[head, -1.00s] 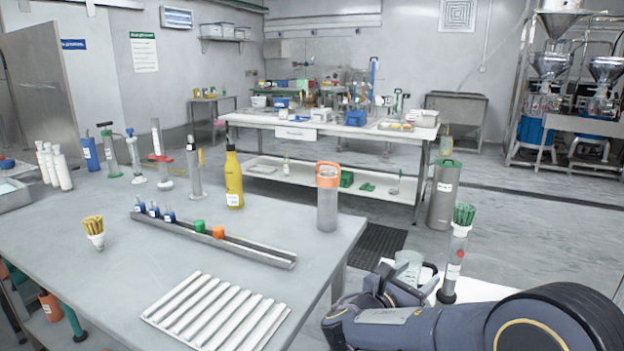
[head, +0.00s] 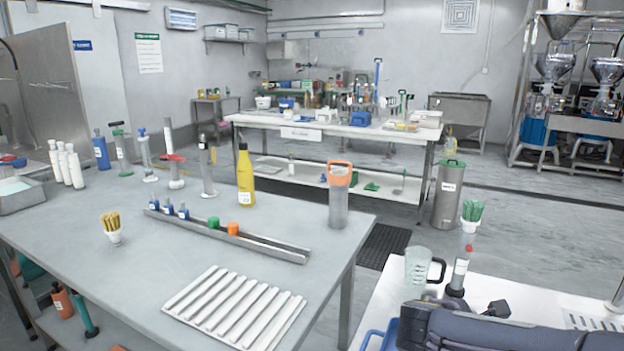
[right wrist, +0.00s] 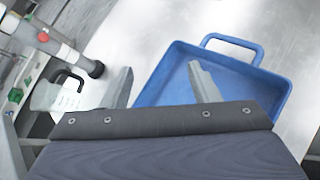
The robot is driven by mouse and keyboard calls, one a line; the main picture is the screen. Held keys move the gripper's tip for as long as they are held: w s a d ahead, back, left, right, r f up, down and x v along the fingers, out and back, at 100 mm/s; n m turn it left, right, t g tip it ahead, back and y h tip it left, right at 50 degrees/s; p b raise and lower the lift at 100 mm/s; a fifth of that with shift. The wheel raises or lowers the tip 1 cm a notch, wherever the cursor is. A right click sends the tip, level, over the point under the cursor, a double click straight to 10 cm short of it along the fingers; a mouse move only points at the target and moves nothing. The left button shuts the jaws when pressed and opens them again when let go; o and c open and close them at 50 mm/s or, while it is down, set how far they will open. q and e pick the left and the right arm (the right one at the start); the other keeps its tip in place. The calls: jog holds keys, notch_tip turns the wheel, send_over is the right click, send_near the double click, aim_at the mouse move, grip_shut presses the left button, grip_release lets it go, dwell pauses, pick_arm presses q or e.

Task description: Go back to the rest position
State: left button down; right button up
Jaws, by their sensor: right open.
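My right gripper (right wrist: 158,88) is open and empty in the right wrist view. Its two grey fingers stand apart above a white table top and a blue tray (right wrist: 220,62). In the head view my right arm comes in at the bottom right, and its fingertips cannot be made out there. A corner of the blue tray (head: 374,336) shows beside the arm. My left gripper is not in view.
A clear jug (head: 417,266) and a tube holder with green tops (head: 462,262) stand behind my right arm. The grey table (head: 130,262) holds a ribbed white tray (head: 238,308), a rail (head: 262,246), a yellow bottle (head: 245,178) and an orange-topped container (head: 339,208).

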jog(key=s+f+m+g+y, duration=0.1)
jog(key=s+m+y, duration=0.1)
jog(key=s, duration=0.3)
jog(key=s+a+f+m+g+y, duration=0.1)
jog(key=s+f+m+y, duration=0.1)
jog(key=s+m+y, duration=0.1)
jog(key=s+f+m+y, duration=0.2)
jog(key=s+m, duration=0.3)
jog(key=s, duration=0.2)
jog(key=shift+s+a+f+g+y, duration=0.1)
jog(key=shift+s+a+g+y, duration=0.05)
jog(key=shift+s+g+y, duration=0.2)
jog(key=s+a+r+m+t+y, duration=0.1)
jog(key=s+a+m+t+y, duration=0.3)
jog(key=s+a+m+y, duration=0.4)
notch_tip(320, 180, up, 17)
jog(key=w+a+m+h+p, duration=0.1)
jog(key=w+m+p, duration=0.1)
jog(key=p, duration=1.5)
jog(key=shift+a+r+g, duration=0.15)
jog(key=shift+r+g, duration=0.05)
jog(key=shift+g, duration=0.15)
